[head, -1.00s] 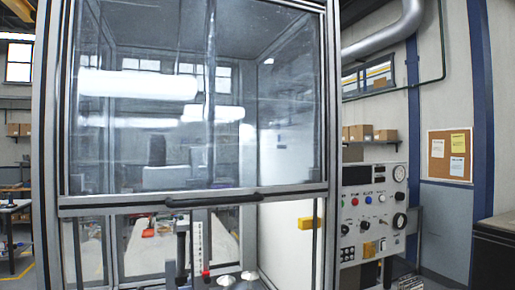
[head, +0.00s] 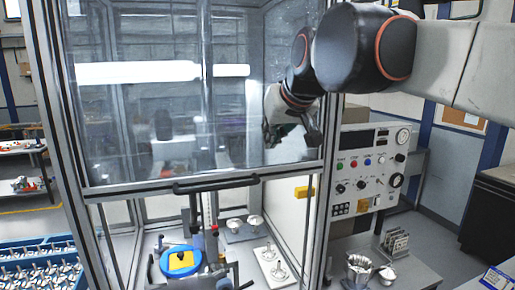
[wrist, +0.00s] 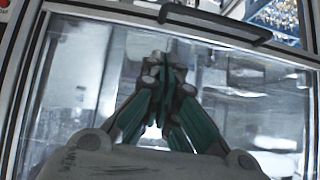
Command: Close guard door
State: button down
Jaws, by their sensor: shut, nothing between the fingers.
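The guard door (head: 150,110) is a clear pane in a grey metal frame on the front of the enclosure. It is raised, with an open gap below its bottom rail. A dark bar handle (head: 215,183) runs along that rail and also shows at the top of the wrist view (wrist: 215,24).
Inside the enclosure are a fixture with a yellow-and-blue part (head: 181,262) and white plates with metal parts (head: 273,266). A control panel (head: 370,170) stands to the right. Blue crates (head: 40,268) of parts are at lower left. A rack (head: 396,242) sits on the right bench.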

send_near(254, 174)
jog(key=w+r, duration=0.2)
jog(key=w, duration=0.1)
jog(key=shift+a+f, duration=0.25)
jog(key=shift+f, duration=0.95)
jog(key=shift+a+f, duration=0.25)
jog(key=shift+f, duration=0.95)
